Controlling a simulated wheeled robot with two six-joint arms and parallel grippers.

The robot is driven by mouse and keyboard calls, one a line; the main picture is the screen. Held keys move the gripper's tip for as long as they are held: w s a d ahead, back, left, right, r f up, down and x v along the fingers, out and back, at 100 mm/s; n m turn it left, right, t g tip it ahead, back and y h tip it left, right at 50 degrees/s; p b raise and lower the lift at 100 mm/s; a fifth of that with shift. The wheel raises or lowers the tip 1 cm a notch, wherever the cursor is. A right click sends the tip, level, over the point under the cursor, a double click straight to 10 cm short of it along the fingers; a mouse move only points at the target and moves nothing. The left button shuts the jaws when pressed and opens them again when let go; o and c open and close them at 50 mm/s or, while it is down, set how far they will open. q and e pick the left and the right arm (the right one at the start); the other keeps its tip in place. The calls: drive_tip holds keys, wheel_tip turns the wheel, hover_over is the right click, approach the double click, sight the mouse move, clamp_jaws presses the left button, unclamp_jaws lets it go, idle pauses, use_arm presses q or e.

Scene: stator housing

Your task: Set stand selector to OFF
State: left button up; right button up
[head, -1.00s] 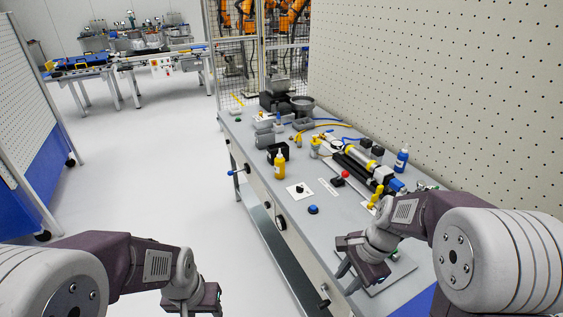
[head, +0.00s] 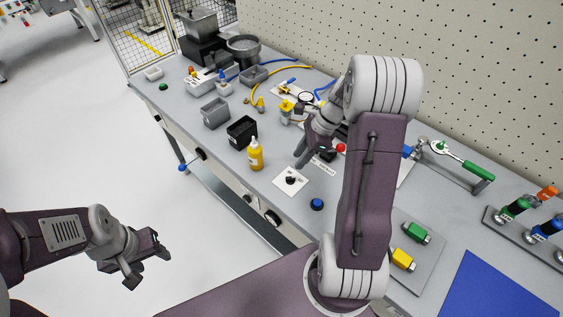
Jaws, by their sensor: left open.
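The stand selector looks to be the small black knob (head: 290,180) on a white square plate (head: 281,188) lying on the grey bench, in the head view. Its pointer setting is too small to read. My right gripper (head: 311,162) hangs just behind and to the right of the knob, apart from it in the picture. Its fingers are partly hidden by its own body, and I cannot tell how far apart they are. My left gripper (head: 147,272) is open and empty, out over the floor to the left of the bench.
A yellow bottle (head: 255,155), black bin (head: 241,131) and blue button (head: 317,204) stand near the plate. A red button (head: 341,148) is beside the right gripper. Round black knobs (head: 272,217) are on the bench's front face. A green-handled tool (head: 460,163) lies at right.

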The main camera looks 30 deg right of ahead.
sight(291, 177)
drive_tip(key=x, duration=0.2)
drive_tip(key=s+x, duration=0.1)
drive_tip(key=x, duration=0.2)
drive_tip(key=d+b+x, duration=0.1)
drive_tip(key=x, duration=0.1)
drive_tip(key=shift+s+a+f, duration=0.1)
drive_tip(key=shift+s+f, duration=0.1)
drive_tip(key=shift+f, duration=0.3)
use_arm(q)
drive_tip(key=shift+s+d+f, duration=0.15)
drive_tip(key=shift+s+f, duration=0.05)
drive_tip(key=shift+s, duration=0.3)
use_arm(e)
drive_tip(key=shift+w+a+f, duration=0.15)
drive_tip(key=shift+a+f, duration=0.05)
drive_tip(key=shift+f, duration=0.05)
drive_tip(key=shift+c, duration=0.3)
clamp_jaws()
